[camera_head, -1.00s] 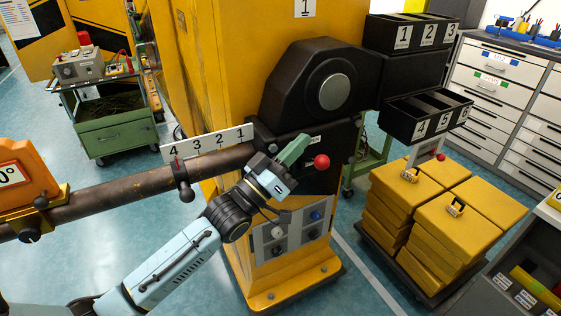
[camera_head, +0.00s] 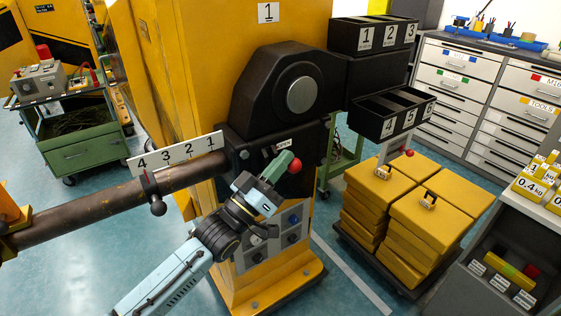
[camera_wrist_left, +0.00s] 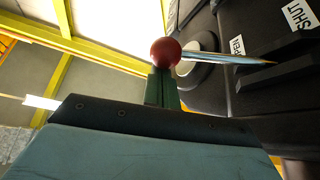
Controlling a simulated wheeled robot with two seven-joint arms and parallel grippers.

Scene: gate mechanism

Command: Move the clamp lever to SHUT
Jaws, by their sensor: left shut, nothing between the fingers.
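The clamp lever shows in the head view as a red ball knob (camera_head: 296,166) at the front of the black housing (camera_head: 262,150). In the left wrist view its red ball (camera_wrist_left: 165,52) sits on a bare metal rod (camera_wrist_left: 225,57) that runs right toward the black housing. The rod lies beside the partly cut-off OPEN label (camera_wrist_left: 238,46); the SHUT label (camera_wrist_left: 299,15) is farther off at the upper right. My left gripper (camera_head: 284,161) is shut and empty, its green fingertips right beside the ball. I cannot tell whether they touch. My right gripper is not in view.
A brown bar (camera_head: 100,205) with a sliding collar and a number plate (camera_head: 178,152) extends left from the housing. Black numbered bins (camera_head: 392,112) stand to the right. Stacked yellow blocks (camera_head: 435,215) fill the floor below them. A grey drawer cabinet (camera_head: 470,85) stands behind.

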